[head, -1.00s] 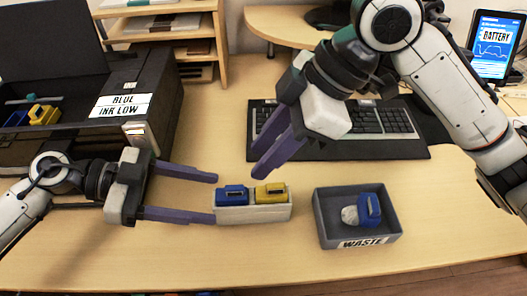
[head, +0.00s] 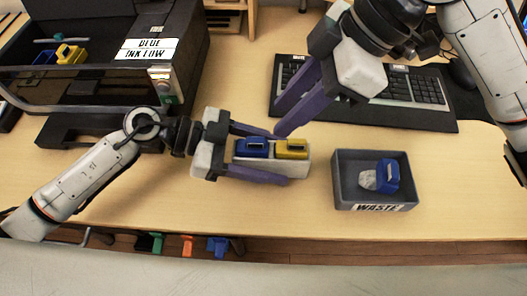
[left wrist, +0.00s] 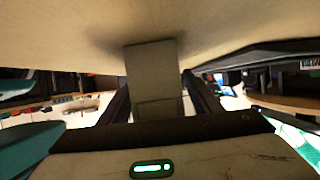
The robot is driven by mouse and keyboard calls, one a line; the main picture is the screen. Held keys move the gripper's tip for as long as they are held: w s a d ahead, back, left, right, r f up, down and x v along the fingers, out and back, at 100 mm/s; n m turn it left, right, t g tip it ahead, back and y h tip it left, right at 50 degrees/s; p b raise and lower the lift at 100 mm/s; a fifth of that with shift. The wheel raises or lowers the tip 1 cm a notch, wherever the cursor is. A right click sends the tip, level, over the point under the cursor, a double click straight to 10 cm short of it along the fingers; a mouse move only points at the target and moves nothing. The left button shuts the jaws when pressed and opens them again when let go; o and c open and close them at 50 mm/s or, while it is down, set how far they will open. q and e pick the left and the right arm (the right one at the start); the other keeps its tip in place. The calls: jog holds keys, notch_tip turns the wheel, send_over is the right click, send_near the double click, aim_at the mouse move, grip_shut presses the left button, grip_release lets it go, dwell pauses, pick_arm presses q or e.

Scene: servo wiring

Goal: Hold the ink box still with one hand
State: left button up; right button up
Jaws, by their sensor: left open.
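The ink box (head: 300,169) is a small whitish box on the desk, with a blue cartridge (head: 252,148) and a yellow cartridge (head: 291,148) side by side in it. My left gripper (head: 283,158) is open, with one finger along the far side of the box and the other along the near side. In the left wrist view a plain block, seemingly the box's end (left wrist: 152,65), lies between the two fingers. Whether either finger touches it I cannot tell. My right gripper (head: 277,121) is open and empty, its tips just behind the box in the picture.
A grey waste bin (head: 343,190) with a blue cartridge (head: 387,176) and a pale lump stands right of the box. A keyboard (head: 410,90) on a dark mat lies behind. The black printer (head: 190,50) labelled "BLUE INK LOW" is at back left. The desk's front strip is clear.

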pick_arm(q)
jog(key=shift+c, duration=0.5)
jog(key=c, duration=1.1)
pick_arm(e)
jog(key=o, duration=0.4)
jog(key=shift+c, duration=0.2)
jog(key=shift+o, duration=0.3)
jog(key=shift+a+r+n, duration=0.35)
jog(key=shift+a+n, duration=0.1)
jog(key=shift+n, duration=0.45)
notch_tip(320, 180, up, 4)
jog(key=n+h, duration=0.5)
jog(key=n, duration=0.8)
send_over(255, 140)
jog(key=s, duration=0.2)
jog(key=n+t, duration=0.1)
jog(key=n, duration=0.2)
jog(key=shift+h, duration=0.4)
jog(key=f, duration=0.3)
jog(key=w+f, duration=0.1)
jog(key=f, duration=0.3)
jog(key=w+f, duration=0.1)
jog(key=f, duration=0.3)
jog(key=shift+f, duration=0.2)
